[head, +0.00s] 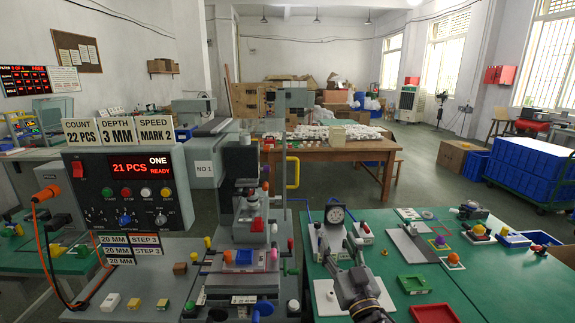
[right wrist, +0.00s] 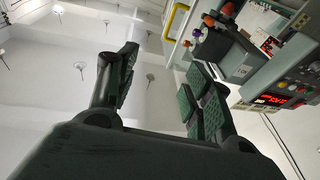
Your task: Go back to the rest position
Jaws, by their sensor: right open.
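My right arm comes in from the bottom edge of the head view, with its gripper (head: 337,243) pointing away over the green table (head: 460,277), close to a round dial gauge (head: 335,215). I cannot tell from here how high above the table it is. In the right wrist view the right gripper (right wrist: 158,78) has its two dark fingers spread, with green pads and nothing between them. My left gripper does not show in the head view.
The pad printer (head: 245,200) and its control box (head: 125,190), reading 21 PCS and READY, stand left of the right gripper. A wooden table (head: 335,153) stands farther back.

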